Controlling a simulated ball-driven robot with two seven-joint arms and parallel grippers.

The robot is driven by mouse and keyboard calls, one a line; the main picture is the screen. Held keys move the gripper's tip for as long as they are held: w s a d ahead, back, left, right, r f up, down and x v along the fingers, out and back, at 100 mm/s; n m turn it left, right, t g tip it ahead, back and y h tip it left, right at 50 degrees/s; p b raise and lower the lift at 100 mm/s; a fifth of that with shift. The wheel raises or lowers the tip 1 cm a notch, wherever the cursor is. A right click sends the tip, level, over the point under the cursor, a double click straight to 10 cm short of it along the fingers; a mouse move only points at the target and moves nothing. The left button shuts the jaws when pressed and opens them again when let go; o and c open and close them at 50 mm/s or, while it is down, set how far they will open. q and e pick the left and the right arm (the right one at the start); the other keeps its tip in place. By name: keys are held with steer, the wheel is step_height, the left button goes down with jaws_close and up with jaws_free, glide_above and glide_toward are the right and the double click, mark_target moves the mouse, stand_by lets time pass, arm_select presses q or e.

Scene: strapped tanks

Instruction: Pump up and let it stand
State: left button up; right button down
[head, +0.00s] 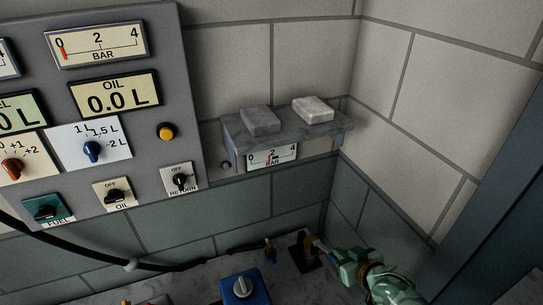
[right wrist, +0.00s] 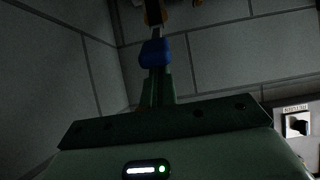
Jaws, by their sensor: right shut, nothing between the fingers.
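A grey panel fills the left of the head view. Its BAR gauge (head: 100,45) has a red needle at 0, and the OIL readout (head: 115,94) reads 0.0 L. A second, smaller BAR gauge (head: 272,156) sits under a wall shelf, its needle near the middle of the scale and partly hard to read. A dark plate (head: 303,258) with an upright part lies on the counter near the corner; I cannot tell if it is the pump. My right gripper (head: 325,249) is shut and empty beside this plate; contact is unclear. It also shows dimly in the right wrist view (right wrist: 155,50). My left gripper is out of view.
A blue box (head: 240,290) stands at the front, left of my right gripper. A black hose (head: 95,259) runs along the wall. The RETURN knob (head: 180,180) also shows in the right wrist view (right wrist: 299,125).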

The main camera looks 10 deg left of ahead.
steer(key=shift+f, duration=0.15)
stand_by(0.4)
steer(key=shift+s+d+f+b, duration=0.2)
steer(key=shift+s+f+b, duration=0.15)
steer(key=shift+f, duration=0.45)
steer(key=shift+s+d+f+b, duration=0.25)
steer(key=shift+f+b, duration=0.2)
steer(key=shift+f, duration=0.35)
steer(key=shift+s+d+f+b, duration=0.15)
steer(key=shift+s+f+b, duration=0.2)
steer(key=shift+f, duration=0.55)
steer(key=shift+w+a+r+p, duration=0.2)
steer(key=shift+w+r+p, duration=0.1)
steer(key=shift+r+p, duration=0.45)
steer(key=shift+w+a+r+p, duration=0.15)
steer(key=shift+w+r+p, duration=0.3)
steer(key=shift+r, duration=0.55)
steer(key=shift+w+a+r+p, duration=0.2)
steer(key=shift+r+p, duration=0.45)
steer(key=shift+r, duration=0.2)
